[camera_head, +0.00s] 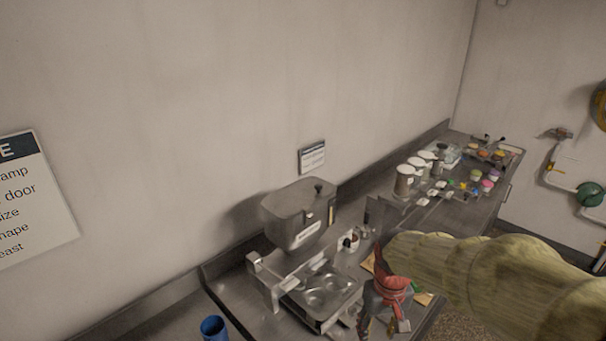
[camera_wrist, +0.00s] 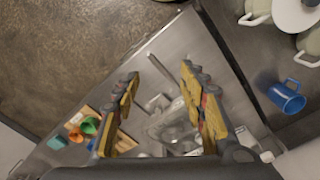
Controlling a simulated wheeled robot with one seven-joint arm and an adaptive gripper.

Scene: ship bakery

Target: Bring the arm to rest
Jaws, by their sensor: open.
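My gripper (camera_head: 384,322) hangs at the lower right of the head view, at the end of my arm in its yellowish sleeve. It is over the front part of the steel counter, just right of the metal machine (camera_head: 296,215) and its tray. In the wrist view my gripper (camera_wrist: 160,78) shows two separate fingers with yellow pads, open, with nothing held between them. The counter (camera_wrist: 165,60) lies below the fingers. Part of the counter is hidden behind my arm in the head view.
A blue mug (camera_head: 213,328) stands at the lower left; it also shows in the wrist view (camera_wrist: 289,98), near pale pots. Orange and green cups (camera_wrist: 90,125) lie left of the fingers. Metal canisters (camera_head: 404,181) and small colored items crowd the far counter. A wall runs behind.

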